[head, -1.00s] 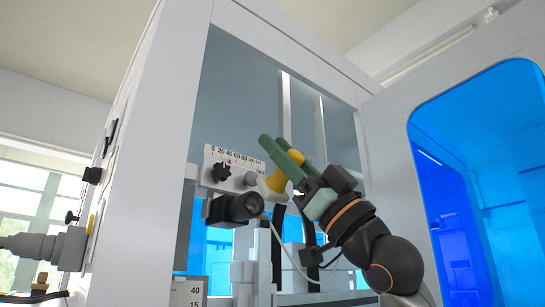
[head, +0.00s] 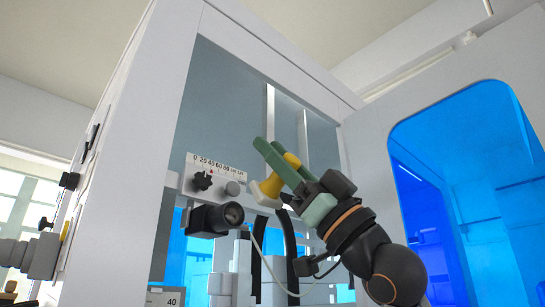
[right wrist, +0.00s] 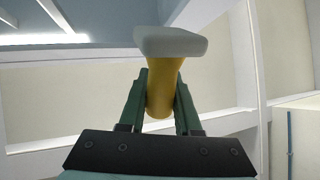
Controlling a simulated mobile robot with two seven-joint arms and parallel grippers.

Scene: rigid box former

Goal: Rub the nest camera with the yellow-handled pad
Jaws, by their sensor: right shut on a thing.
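The nest camera (head: 208,220) is a black box with a round lens, mounted inside the machine frame in the head view. My right gripper (head: 279,160) has green fingers and is shut on the yellow handle (head: 292,161) of the pad. The pale pad face (head: 258,195) points down and left, close to the upper right of the lens in the picture; I see a gap there. In the right wrist view, the yellow handle (right wrist: 162,95) sits between the fingers, with the pale grey pad (right wrist: 171,41) beyond it. My left gripper is not in view.
A white frame post (head: 150,150) stands left and a blue-windowed door (head: 375,150) right. Dark curved parts (head: 289,240) stand below the gripper.

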